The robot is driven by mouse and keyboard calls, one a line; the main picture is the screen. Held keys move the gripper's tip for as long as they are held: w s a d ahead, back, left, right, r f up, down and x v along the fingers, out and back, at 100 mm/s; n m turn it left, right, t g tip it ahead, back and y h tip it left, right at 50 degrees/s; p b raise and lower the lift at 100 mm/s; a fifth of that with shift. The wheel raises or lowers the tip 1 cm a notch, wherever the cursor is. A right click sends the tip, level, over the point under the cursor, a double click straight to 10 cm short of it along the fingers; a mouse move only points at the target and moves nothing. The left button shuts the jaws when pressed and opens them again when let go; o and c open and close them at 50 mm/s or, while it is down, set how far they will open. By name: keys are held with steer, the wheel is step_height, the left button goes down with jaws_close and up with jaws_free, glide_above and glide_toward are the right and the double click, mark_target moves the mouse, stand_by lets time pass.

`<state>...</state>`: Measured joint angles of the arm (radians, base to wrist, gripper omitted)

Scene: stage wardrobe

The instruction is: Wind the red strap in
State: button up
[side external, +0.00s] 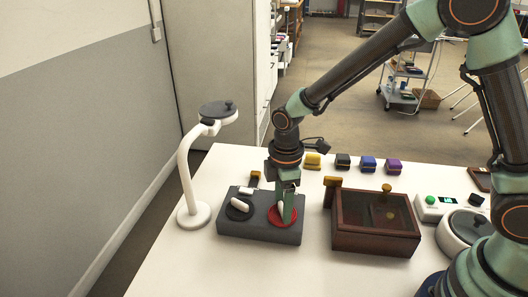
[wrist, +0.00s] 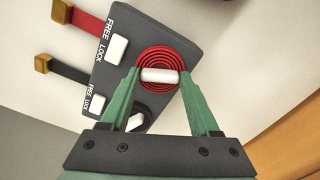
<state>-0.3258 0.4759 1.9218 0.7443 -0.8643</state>
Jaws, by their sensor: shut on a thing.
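A dark grey box (side external: 255,229) on the white table carries two reels. The red strap (wrist: 88,22) runs out of the box's edge to a gold end piece (wrist: 62,11); the rest lies coiled on the red reel (wrist: 167,54). A white bar handle (wrist: 160,76) crosses that reel. My gripper (wrist: 160,73) has its green fingers at both ends of the handle, shut on it. In the side view my gripper (side external: 284,212) points down over the red reel and my arm hides the red strap's free end. A white FREE/LOCK switch (wrist: 117,49) sits beside the red reel; its setting is unclear.
A black reel (wrist: 135,115) with its own handle, switch (wrist: 98,103) and black strap (wrist: 70,73) is beside the red one. A white lamp-like stand (side external: 190,180) is left. A brown box (side external: 375,240) is right. Several small coloured blocks (side external: 368,163) line the back.

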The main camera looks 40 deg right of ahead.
steer(key=m, duration=0.5)
steer(key=shift+m, duration=0.3)
steer(key=m, duration=0.5)
steer(key=shift+r, duration=0.1)
steer(key=m, duration=0.5)
steer(key=shift+m, duration=0.4)
steer(key=m, duration=0.5)
steer(key=shift+w, duration=0.1)
steer(key=shift+m, duration=0.4)
steer(key=o, duration=1.4)
steer(key=shift+c, duration=0.2)
